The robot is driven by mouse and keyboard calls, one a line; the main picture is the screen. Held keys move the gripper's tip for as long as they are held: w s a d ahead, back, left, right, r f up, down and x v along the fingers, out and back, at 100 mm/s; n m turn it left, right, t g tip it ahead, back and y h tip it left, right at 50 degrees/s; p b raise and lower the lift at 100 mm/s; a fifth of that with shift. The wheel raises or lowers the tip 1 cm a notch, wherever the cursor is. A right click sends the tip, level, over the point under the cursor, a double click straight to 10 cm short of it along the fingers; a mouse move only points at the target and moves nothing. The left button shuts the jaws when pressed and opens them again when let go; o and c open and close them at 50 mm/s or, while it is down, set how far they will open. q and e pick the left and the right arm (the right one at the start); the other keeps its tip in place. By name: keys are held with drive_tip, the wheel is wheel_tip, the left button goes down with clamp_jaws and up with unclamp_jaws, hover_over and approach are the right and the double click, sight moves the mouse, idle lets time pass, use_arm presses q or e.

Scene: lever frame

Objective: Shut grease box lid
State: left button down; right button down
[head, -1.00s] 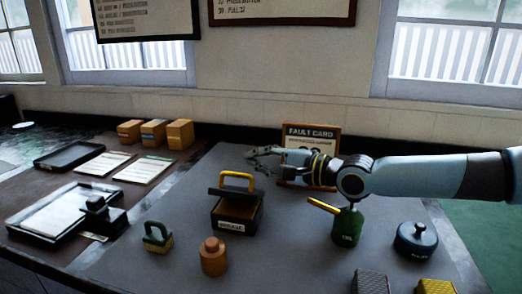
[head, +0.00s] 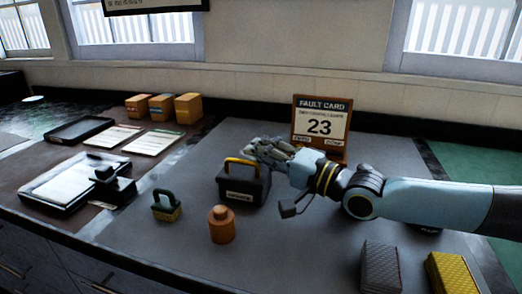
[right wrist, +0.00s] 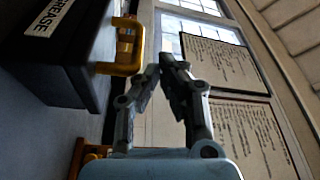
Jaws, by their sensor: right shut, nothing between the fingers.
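The black grease box (head: 243,190) stands on the grey mat, its white label facing me. Its lid with the yellow handle (head: 230,161) looks down on the box, with no open gap visible. In the right wrist view the grease box (right wrist: 70,60) is at upper left, with its yellow handle (right wrist: 128,66) beside the fingers. My right gripper (head: 252,148) is shut and empty, just above and behind the lid, covering part of the handle. Its fingertips also show in the right wrist view (right wrist: 163,66), apart from the handle. My left gripper is out of view.
The fault card (head: 321,124) reads 23 behind my wrist. Grey (head: 381,268) and yellow (head: 452,274) blocks are at front right. My arm hides the green can.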

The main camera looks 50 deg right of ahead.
drive_tip(key=shift+a+f+n, duration=0.1)
drive_tip(key=shift+n, duration=0.3)
drive_tip(key=shift+s, duration=0.1)
drive_tip(key=s+d+f, duration=0.1)
drive_tip(key=s+d, duration=0.1)
drive_tip(key=s, duration=0.9)
drive_tip(key=shift+s, duration=0.35)
drive_tip(key=shift+f, duration=0.15)
